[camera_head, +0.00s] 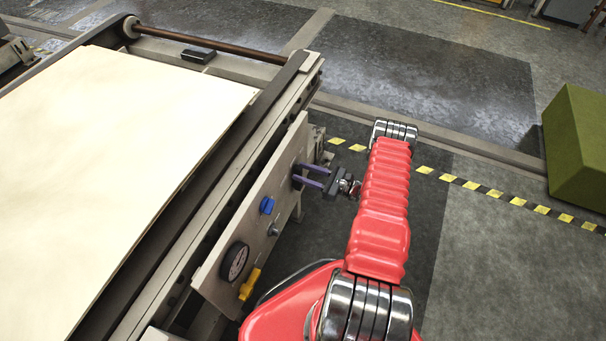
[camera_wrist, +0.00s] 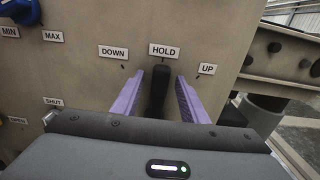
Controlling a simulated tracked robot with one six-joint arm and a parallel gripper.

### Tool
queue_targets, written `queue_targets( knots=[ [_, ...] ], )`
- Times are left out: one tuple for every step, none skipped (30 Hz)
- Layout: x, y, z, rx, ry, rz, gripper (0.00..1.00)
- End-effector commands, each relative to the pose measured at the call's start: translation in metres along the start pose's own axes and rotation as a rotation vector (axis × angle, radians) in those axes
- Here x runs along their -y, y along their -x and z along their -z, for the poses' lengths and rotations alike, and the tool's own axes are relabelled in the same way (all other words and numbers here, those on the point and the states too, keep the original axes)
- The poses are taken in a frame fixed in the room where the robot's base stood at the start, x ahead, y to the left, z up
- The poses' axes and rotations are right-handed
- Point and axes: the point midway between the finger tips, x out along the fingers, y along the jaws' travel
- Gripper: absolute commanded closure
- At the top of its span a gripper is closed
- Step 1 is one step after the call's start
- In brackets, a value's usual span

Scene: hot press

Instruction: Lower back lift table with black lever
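The black lever (camera_wrist: 158,88) stands upright in the wrist view, just under the HOLD label (camera_wrist: 164,50). The DOWN label (camera_wrist: 113,52) is to its left and the UP label (camera_wrist: 207,69) to its right. My gripper (camera_wrist: 158,95) has its two purple fingers on either side of the lever, with gaps showing on both sides. In the head view my gripper (camera_head: 305,176) reaches the control panel (camera_head: 262,222) from the right; the lever is hidden there. The lift table (camera_head: 115,130) carries a large pale sheet.
The panel also has a blue knob (camera_head: 267,205), a small metal switch (camera_head: 273,229), a round gauge (camera_head: 234,262) and a yellow handle (camera_head: 249,284). A green box (camera_head: 578,147) stands at the right. The floor right of the panel, with yellow-black tape (camera_head: 470,185), is mostly clear.

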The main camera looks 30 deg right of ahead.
Motion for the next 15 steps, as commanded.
queue_targets(
  knots=[
    [0.001,0.002,0.0,0.0,0.0,0.002,0.6],
    [0.001,0.004,0.0,0.0,0.0,0.002,0.6],
    [0.001,0.007,0.0,0.0,0.0,0.003,0.6],
    [0.001,0.01,0.0,0.0,0.0,0.003,0.6],
    [0.001,0.013,0.0,0.0,0.0,0.003,0.6],
    [0.001,0.018,0.0,0.0,0.0,0.003,0.6],
    [0.001,0.022,0.0,0.0,0.0,0.004,0.6],
    [0.001,0.026,0.0,0.0,0.0,0.005,0.6],
    [0.0,0.032,0.0,0.0,0.0,0.003,0.6],
    [0.001,0.037,0.0,0.0,0.0,0.003,0.6],
    [0.001,0.042,0.0,0.0,0.0,0.004,0.6],
    [0.0,0.048,0.001,-0.001,0.0,0.003,0.6],
    [0.0,0.053,0.001,0.0,0.0,0.003,0.6],
    [0.0,0.058,0.001,0.0,-0.001,0.004,0.6],
    [0.0,0.065,0.001,0.0,0.0,0.002,0.6]
  ],
)
